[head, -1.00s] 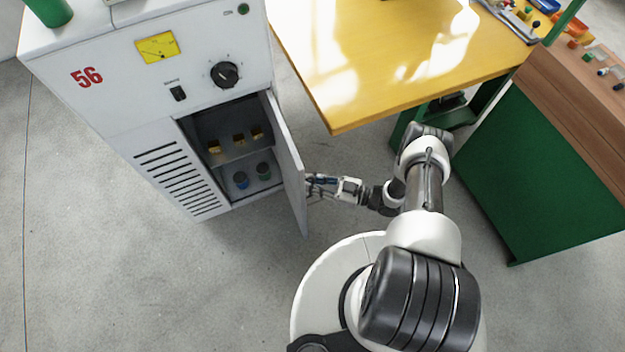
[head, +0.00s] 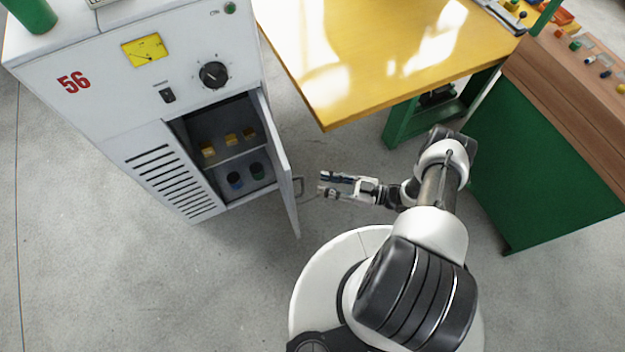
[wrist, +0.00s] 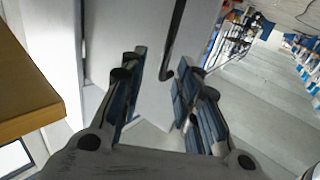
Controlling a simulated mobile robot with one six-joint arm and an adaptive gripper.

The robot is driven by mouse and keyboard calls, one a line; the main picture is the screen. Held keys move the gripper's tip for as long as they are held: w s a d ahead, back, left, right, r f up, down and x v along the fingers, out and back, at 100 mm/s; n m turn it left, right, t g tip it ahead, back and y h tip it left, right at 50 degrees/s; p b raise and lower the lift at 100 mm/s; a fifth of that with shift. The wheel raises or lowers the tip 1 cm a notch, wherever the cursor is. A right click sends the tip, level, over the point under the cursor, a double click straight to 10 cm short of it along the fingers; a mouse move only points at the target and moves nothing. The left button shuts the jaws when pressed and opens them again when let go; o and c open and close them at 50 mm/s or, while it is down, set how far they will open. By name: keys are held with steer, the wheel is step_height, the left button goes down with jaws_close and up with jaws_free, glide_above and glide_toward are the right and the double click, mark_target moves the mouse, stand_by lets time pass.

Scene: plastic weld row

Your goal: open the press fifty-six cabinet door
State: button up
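The press fifty-six cabinet (head: 120,90) stands at the left in the head view, with a red 56 on its white front. Its door (head: 283,165) stands wide open, swung out to the right. A bar handle (head: 299,187) is on the door's right face. My gripper (head: 322,186) is just right of the handle, apart from it, with its fingers spread and nothing between them. In the wrist view my open fingers (wrist: 155,100) point toward the white door, and the dark handle (wrist: 174,45) shows ahead of them.
Inside the cabinet are a shelf with yellow blocks (head: 231,139) and, below it, blue and green round items (head: 235,181). A yellow table (head: 370,60) stands behind my arm. A green bench (head: 530,160) is at the right. The floor in front of the cabinet is clear.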

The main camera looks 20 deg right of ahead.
steer(key=v, duration=0.5)
stand_by(0.5)
